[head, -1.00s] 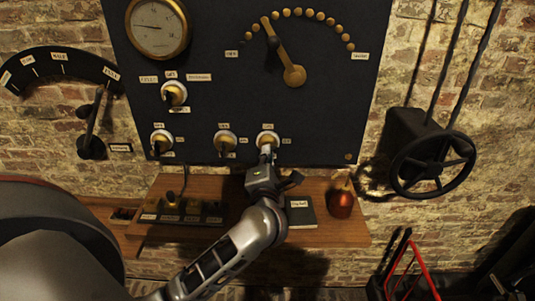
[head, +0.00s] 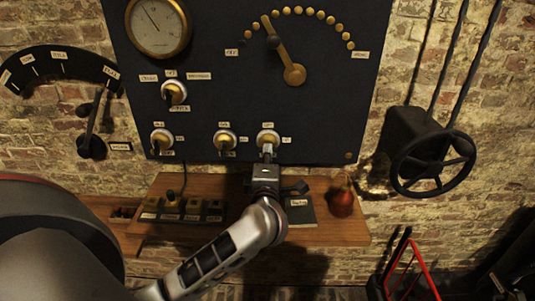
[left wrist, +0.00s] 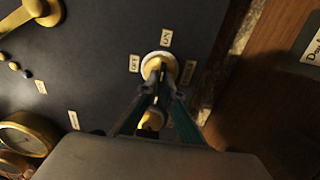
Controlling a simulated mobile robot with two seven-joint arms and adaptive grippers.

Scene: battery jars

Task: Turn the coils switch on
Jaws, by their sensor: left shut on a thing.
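The rightmost of the lower row of round brass-and-white switches (head: 267,136) is on the dark panel (head: 215,100); it also shows in the left wrist view (left wrist: 160,64). Small labels beside it there read OFF and ON; a third is too blurred to read, so I cannot tell if it names the coils. My left gripper (head: 267,155) is shut on this switch's lever, coming from below; its fingertips also show in the left wrist view (left wrist: 160,92). The fingers largely hide the lever, so its exact position is unclear. My right gripper is not in view.
Other switches sit on the panel at middle (head: 225,140), lower left (head: 161,139) and above (head: 174,92). A round gauge (head: 158,27) and a brass dial arm (head: 283,52) are higher. A wooden shelf (head: 340,232) with a red-brown flask (head: 341,200) lies below; a handwheel (head: 433,163) is right.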

